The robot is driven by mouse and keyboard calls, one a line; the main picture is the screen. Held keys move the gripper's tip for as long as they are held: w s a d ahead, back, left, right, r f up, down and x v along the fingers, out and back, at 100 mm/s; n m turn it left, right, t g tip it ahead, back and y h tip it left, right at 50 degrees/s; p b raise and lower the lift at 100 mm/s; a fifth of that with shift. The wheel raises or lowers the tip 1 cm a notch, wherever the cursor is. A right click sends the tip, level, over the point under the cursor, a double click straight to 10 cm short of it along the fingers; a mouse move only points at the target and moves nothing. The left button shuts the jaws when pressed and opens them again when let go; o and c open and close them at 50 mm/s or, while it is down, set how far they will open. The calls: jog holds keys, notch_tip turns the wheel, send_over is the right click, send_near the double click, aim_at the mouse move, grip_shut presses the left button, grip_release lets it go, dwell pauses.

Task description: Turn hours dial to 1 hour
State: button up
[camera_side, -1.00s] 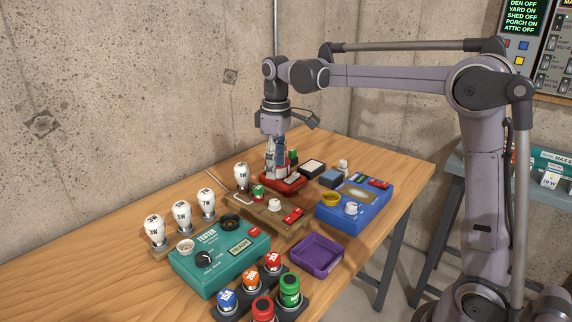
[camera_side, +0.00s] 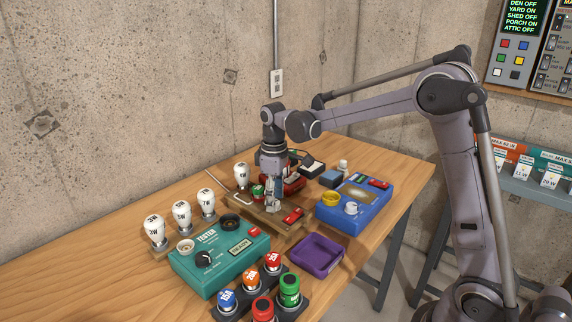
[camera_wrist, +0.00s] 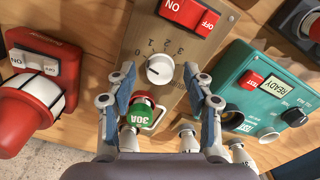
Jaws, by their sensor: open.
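The hours dial (camera_wrist: 160,69) is a round white knob on a brown wooden timer box (camera_wrist: 143,35), with the numbers 0 to 3 printed around it. Its exact setting is hard to read. My gripper (camera_wrist: 159,74) is open in the wrist view, with one fingertip on each side of the dial and a gap on both sides. In the side view my gripper (camera_side: 272,206) points down over the timer box (camera_side: 252,211) and hides most of the dial.
A red on/off switch (camera_wrist: 190,13) and a green 30A fuse (camera_wrist: 139,113) are on or by the timer box. A teal tester (camera_side: 219,262), a blue box (camera_side: 354,209), a red device (camera_side: 295,183) and a purple tray (camera_side: 316,255) stand close around.

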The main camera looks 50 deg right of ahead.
jog(key=shift+f, duration=0.35)
grip_shut()
jog(key=shift+m, duration=3.4)
jog(key=shift+a, duration=0.1)
